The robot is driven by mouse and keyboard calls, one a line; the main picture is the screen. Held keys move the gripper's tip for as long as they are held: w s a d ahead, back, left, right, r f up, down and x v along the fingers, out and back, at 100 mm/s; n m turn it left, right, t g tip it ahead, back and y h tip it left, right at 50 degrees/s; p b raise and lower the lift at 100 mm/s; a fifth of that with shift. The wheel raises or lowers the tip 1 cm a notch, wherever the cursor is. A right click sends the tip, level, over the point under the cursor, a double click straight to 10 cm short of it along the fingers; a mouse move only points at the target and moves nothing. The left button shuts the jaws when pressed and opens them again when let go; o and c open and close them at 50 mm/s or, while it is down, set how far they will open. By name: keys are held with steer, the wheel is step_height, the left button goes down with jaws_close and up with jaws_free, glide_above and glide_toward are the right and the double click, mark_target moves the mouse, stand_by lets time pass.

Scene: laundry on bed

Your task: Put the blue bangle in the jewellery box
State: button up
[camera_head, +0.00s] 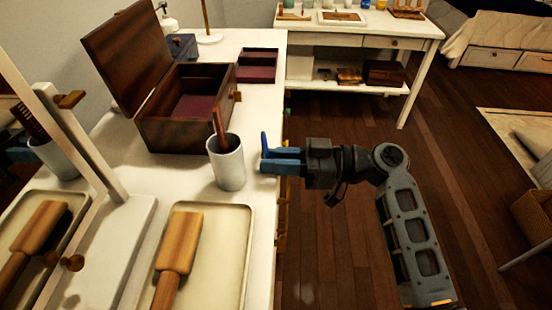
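The jewellery box (170,134) is dark brown wood with a purple lining. It stands on the white table with its lid (128,55) raised. My gripper (267,160) is at the table's right edge, to the right of and nearer than the box. Its light blue fingers point left and lie close together. A narrow, darker blue piece stands up at the fingertips; it looks like the blue bangle (264,142) seen edge-on, held between them. Its lower part is hidden by the fingers.
A white cup (227,165) with a wooden-handled item stands between my gripper and the box. A cream tray (225,270) with a wooden brush (180,243) lies nearer. A purple-lined open tray (258,55) and a dark blue box (183,46) stand behind. A white stand (115,250) is at left.

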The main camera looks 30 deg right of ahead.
steer(key=shift+o, duration=1.2)
steer(key=shift+r, duration=0.1)
steer(key=shift+d, duration=0.1)
steer(key=b+v, duration=0.2)
steer(key=v, duration=1)
